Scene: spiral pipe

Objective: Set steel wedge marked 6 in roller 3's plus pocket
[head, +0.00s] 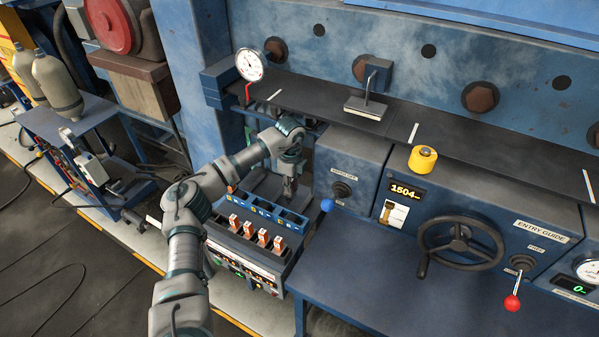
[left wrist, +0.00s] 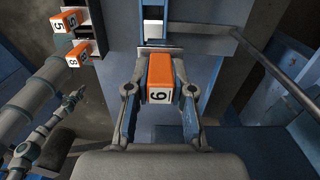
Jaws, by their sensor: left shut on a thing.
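My left gripper (head: 290,192) reaches down beside the blue pocket rack at the machine's left end. In the left wrist view my left gripper (left wrist: 160,92) is shut on an orange-topped wedge (left wrist: 158,70) whose white end label reads as a 6 or a rotated 9. The wedge's far end is close to a pale steel edge below a narrow slot (left wrist: 153,28); I cannot tell whether they touch. Roller and plus markings are too small to read. My right gripper is out of view.
Several orange wedges (head: 263,238) stand in the lower rack; two labelled ones (left wrist: 74,52) show at left in the wrist view. A handwheel (head: 460,243), a yellow cylinder (head: 422,159) and a dial gauge (head: 250,65) are nearby. The blue bench top (head: 390,280) is clear.

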